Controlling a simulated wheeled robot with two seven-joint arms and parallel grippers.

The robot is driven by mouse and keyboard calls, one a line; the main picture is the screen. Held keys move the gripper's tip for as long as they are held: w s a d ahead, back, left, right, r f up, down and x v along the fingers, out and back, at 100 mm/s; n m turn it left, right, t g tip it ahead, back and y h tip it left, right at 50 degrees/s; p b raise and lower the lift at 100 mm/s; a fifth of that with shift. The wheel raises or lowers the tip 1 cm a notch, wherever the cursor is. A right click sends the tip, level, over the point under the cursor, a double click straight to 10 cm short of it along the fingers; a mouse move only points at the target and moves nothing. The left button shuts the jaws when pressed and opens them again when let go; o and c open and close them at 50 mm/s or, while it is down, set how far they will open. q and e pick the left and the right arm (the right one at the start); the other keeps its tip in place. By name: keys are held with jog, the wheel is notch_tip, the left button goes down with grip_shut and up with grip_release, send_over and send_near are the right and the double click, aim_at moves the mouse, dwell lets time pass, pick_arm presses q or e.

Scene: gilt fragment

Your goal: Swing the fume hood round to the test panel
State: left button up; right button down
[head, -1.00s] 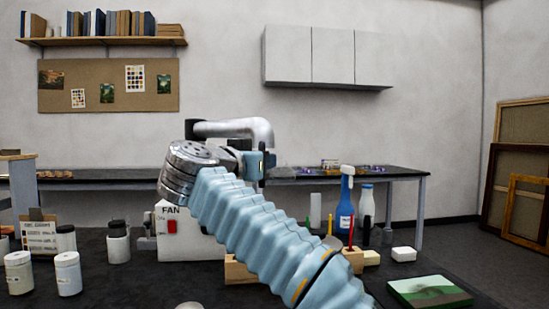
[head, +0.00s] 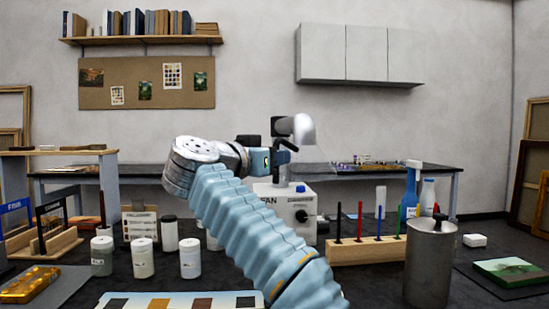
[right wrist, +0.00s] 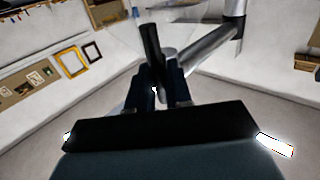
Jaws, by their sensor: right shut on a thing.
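The fume hood's silver duct elbow (head: 304,128) shows in the head view above the white fan box (head: 308,203). A faint clear hood hangs below the elbow. My right gripper (head: 281,157) is beside the elbow, at the end of my blue-sleeved arm. In the right wrist view my gripper (right wrist: 168,88) is shut on a dark handle (right wrist: 151,45), with the clear hood's edge around it and a silver duct (right wrist: 208,44) behind. A pale panel with a row of coloured squares (head: 180,301) lies at the front edge, partly cut off; I cannot tell if it is the test panel. My left gripper is out of view.
White jars (head: 143,258) stand left of my arm. A wooden block with coloured sticks (head: 367,250) and a grey metal can (head: 430,265) stand at right. A gilt piece (head: 28,286) lies far left, a green painted panel (head: 507,271) far right.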

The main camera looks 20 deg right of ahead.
jog(key=shift+r, duration=0.2)
jog(key=c, duration=1.2)
grip_release()
jog(key=shift+w+d+f, duration=0.1)
jog(key=shift+w+f, duration=0.05)
jog(key=shift+w, duration=0.05)
jog(key=v, duration=1.4)
jog(key=shift+c, duration=0.5)
